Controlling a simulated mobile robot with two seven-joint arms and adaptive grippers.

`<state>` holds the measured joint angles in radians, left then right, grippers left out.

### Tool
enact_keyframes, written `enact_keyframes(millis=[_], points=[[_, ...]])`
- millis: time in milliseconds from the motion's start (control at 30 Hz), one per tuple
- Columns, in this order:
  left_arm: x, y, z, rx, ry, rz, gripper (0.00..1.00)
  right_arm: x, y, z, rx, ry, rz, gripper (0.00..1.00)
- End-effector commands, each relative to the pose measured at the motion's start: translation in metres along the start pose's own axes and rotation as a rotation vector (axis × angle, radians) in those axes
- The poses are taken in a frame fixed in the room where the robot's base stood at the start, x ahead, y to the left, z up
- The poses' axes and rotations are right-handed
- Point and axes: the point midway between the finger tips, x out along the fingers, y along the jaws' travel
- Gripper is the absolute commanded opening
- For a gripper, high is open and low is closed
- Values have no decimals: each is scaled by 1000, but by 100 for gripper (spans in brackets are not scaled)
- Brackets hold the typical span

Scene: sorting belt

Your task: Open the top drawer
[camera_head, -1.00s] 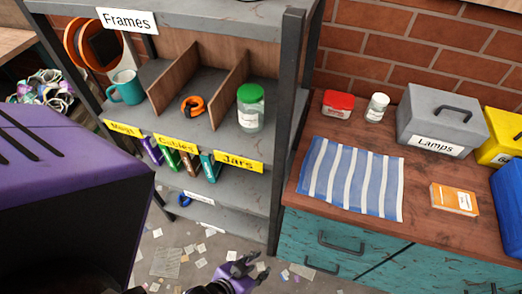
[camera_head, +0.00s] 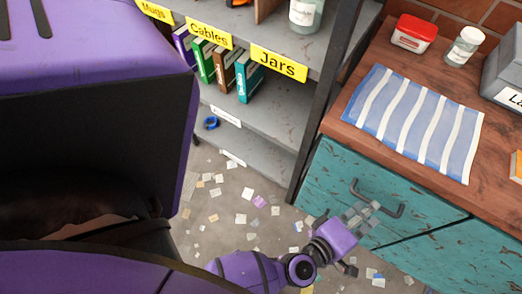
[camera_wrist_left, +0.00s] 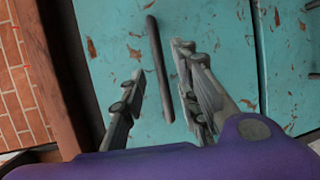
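The top drawer is a chipped teal front (camera_head: 330,180) under the wooden worktop, at the right of the head view. It looks closed. Its dark bar handle (camera_head: 398,211) is partly covered by my left gripper (camera_head: 366,212), which reaches in from below. In the left wrist view, the left gripper (camera_wrist_left: 155,75) is open. The handle (camera_wrist_left: 155,45) shows between its two fingers, with a gap on each side, against the teal front (camera_wrist_left: 110,40). I cannot tell how far the fingertips reach past the bar. My right gripper is not in view.
The wooden worktop (camera_head: 490,205) holds a striped cloth (camera_head: 415,120), a red-lidded tub (camera_head: 413,35), a white-capped jar (camera_head: 463,46) and a grey box (camera_head: 508,65). A grey shelf unit (camera_head: 262,150) stands left of the drawers. Paper scraps litter the floor (camera_head: 225,220).

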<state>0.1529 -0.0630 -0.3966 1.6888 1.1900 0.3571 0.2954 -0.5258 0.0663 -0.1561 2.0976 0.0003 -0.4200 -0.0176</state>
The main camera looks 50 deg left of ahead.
Motion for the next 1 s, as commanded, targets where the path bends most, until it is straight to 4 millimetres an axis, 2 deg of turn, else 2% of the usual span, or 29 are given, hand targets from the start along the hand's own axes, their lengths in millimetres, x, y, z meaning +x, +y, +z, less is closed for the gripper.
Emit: enact_keyframes(millis=[100,233,400,600,633,833,1000], points=[[21,2,1,0,-2,3,29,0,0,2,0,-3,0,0],[36,1,1,2,-3,2,29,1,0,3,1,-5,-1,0],[44,0,1,2,-2,1,29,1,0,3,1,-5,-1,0],[44,0,1,2,-2,0,29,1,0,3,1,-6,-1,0],[44,0,1,3,-2,0,28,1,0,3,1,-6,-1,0],[43,0,1,3,-2,0,1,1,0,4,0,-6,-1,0],[43,0,0,2,-2,0,0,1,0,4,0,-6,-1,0]])
